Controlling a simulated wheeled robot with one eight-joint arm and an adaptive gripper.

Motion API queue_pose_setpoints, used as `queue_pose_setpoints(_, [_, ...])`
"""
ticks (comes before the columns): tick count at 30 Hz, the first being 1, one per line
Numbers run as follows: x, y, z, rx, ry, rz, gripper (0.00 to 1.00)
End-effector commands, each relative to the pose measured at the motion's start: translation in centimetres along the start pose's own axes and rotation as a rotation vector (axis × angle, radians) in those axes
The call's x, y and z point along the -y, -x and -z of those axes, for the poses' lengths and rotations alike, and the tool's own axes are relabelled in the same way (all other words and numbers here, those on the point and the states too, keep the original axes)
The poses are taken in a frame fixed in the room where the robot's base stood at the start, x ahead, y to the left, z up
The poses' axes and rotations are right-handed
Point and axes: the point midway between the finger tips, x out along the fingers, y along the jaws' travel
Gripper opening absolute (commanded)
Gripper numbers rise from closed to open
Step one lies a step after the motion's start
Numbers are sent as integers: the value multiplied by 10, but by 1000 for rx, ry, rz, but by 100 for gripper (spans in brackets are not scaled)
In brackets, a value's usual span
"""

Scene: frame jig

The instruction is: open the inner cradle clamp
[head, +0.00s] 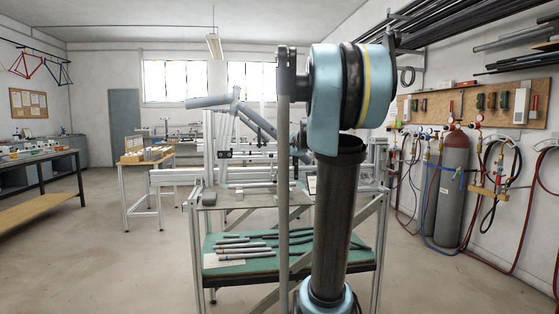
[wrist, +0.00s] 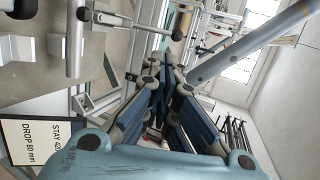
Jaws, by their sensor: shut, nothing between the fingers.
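My gripper (wrist: 168,64) is shut and empty, its blue-and-grey fingers together in the middle of the wrist view. In the head view my arm hides most of it. The frame jig (head: 178,176) stands behind my arm, with grey bicycle-frame tubes (head: 257,123) held on it. A thick tube (wrist: 240,48) passes to the right of my fingertips in the wrist view. A small lever-like part with a black knob (wrist: 178,32) is just beyond the fingertips; I cannot tell if they touch. Which part is the inner cradle clamp, and whether it is closed, I cannot tell.
A card (wrist: 35,140) reading "DROP 80 mm" is at lower left in the wrist view, near a metal post (wrist: 75,45). The jig's lower green shelf (head: 225,261) holds loose tubes. Gas cylinders (head: 452,185) stand at the right wall. The floor at left is clear.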

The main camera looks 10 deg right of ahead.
Motion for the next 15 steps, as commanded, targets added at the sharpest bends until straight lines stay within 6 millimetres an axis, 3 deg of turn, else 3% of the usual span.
queue_pose_setpoints(15, [0,-65,0,1,0,0,0])
